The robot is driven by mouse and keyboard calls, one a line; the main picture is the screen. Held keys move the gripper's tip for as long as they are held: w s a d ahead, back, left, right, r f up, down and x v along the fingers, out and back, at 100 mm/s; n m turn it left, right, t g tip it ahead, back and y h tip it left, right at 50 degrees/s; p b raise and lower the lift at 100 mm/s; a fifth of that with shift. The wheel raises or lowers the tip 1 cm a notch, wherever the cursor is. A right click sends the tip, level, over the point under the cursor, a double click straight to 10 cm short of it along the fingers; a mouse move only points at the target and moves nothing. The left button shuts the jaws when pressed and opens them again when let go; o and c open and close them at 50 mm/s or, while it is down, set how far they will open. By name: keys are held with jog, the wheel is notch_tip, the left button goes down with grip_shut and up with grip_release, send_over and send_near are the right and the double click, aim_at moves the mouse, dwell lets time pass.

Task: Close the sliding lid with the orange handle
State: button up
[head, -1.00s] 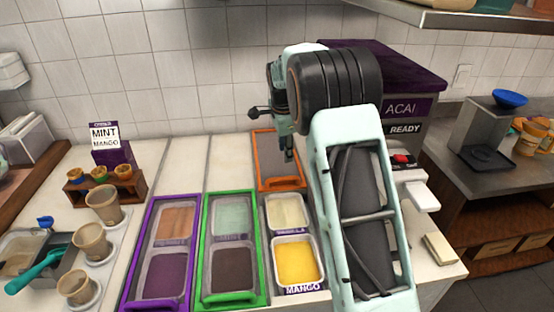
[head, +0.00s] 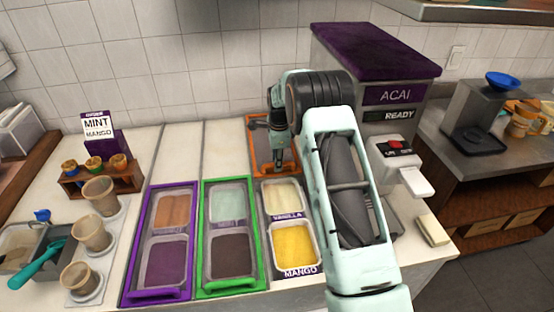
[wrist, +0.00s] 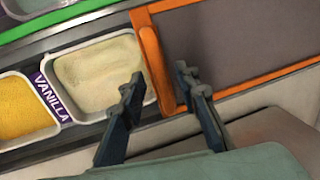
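The sliding lid (head: 261,140), a grey panel in an orange frame, lies pushed back behind the vanilla tub (head: 282,198). Its orange handle (wrist: 153,50) runs along the lid's front edge, beside the vanilla tub in the wrist view. The vanilla tub and the mango tub (head: 295,245) are uncovered. My gripper (head: 278,167) points down at the handle. In the wrist view my gripper (wrist: 158,76) is open, one finger on the vanilla side and the other over the grey panel, with the handle between them in the picture. I cannot tell whether the fingers touch it.
A purple-framed lid (head: 141,235) and a green-framed lid (head: 204,235) cover the tub rows to the left. The ACAI machine (head: 374,62) stands close behind and right of my arm. Several cups stand at the left.

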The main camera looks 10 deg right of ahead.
jog(key=shift+f, duration=0.1)
jog(key=shift+c, duration=0.4)
grip_shut()
